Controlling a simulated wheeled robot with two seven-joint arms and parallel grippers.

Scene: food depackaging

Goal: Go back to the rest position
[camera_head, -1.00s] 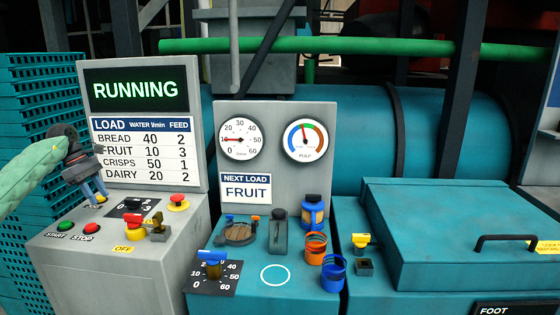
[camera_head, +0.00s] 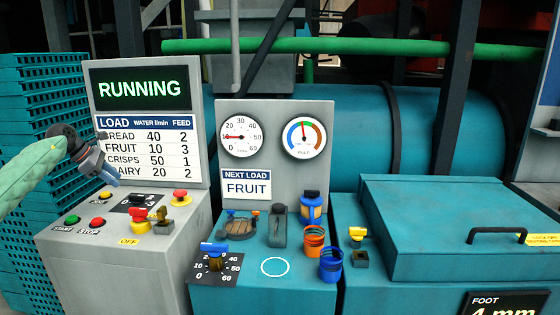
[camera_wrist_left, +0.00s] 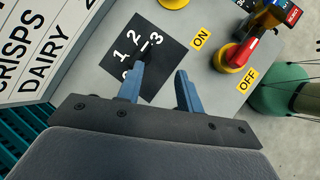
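My left gripper (camera_head: 112,178) hangs in front of the lower part of the load table on the grey control console, above the console's sloped top. In the left wrist view its two blue fingers (camera_wrist_left: 163,82) stand apart with nothing between them. Beyond the fingertips is the black numbered feed dial plate (camera_wrist_left: 150,55); the fingers appear clear of it. The dial plate also shows in the head view (camera_head: 133,200). My right gripper is in neither view.
The console carries green (camera_head: 72,219) and red buttons, a red-handled switch (camera_head: 138,215) and a red-topped yellow stop button (camera_head: 180,196). To the right is a teal panel (camera_head: 222,295) with a blue-handled dial (camera_head: 214,250), cups and gauges. Teal crates (camera_head: 30,110) stand at left.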

